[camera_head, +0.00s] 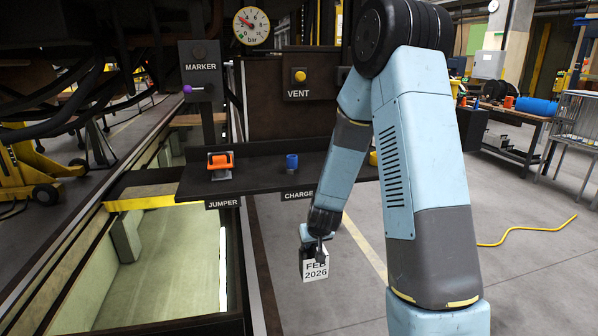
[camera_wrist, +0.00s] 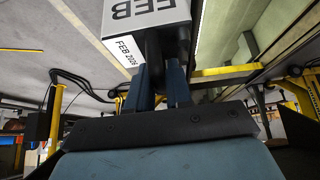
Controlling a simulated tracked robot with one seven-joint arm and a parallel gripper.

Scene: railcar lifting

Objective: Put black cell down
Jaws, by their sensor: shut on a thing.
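The held cell (camera_head: 315,265) is a small block with a white face marked "FEB 2026" and darker sides. It hangs in the air in front of the dark shelf, below the "CHARGE" label. My gripper (camera_head: 319,238) is shut on its top, pointing down. In the wrist view the cell (camera_wrist: 130,32) shows white faces with "FEB" lettering, and a black part sits between the fingers of my gripper (camera_wrist: 165,75). Nothing is seen touching the cell from below.
A dark shelf (camera_head: 258,175) carries an orange jumper piece (camera_head: 220,162) and a blue cylinder (camera_head: 292,161). A yellow item (camera_head: 373,158) is partly hidden behind my arm. An open pit (camera_head: 165,262) lies at left. The grey floor is clear around the cell; a yellow hose (camera_head: 530,230) lies at right.

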